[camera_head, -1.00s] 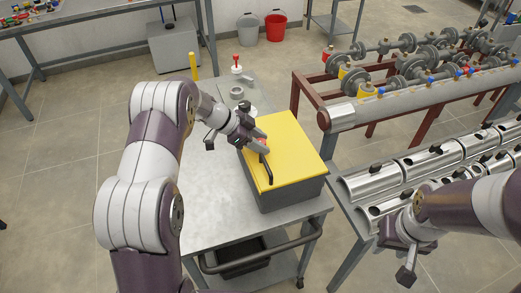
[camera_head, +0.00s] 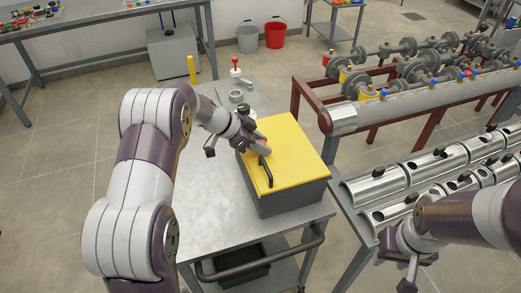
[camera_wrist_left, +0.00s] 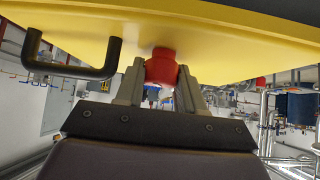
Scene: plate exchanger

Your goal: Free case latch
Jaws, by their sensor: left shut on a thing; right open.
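The case has a yellow lid (camera_head: 292,145) and a grey body (camera_head: 295,196). It sits on a metal cart, and its lid looks closed. A black handle (camera_head: 267,173) stands on the lid; it also shows in the left wrist view (camera_wrist_left: 75,70). My left gripper (camera_head: 259,148) is at the lid's left part, beyond the handle. In the left wrist view its fingers are shut on the red latch (camera_wrist_left: 162,67), against the yellow lid. The head view hides the latch behind the gripper. My right gripper (camera_head: 410,268) is open and empty at the lower right, away from the case.
The cart top (camera_head: 215,210) is clear left of the case. Grey round parts and a red-topped item (camera_head: 235,66) stand behind it. A bench with metal half-tubes (camera_head: 385,185) is close on the right. A pipe rack (camera_head: 345,118) stands behind that.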

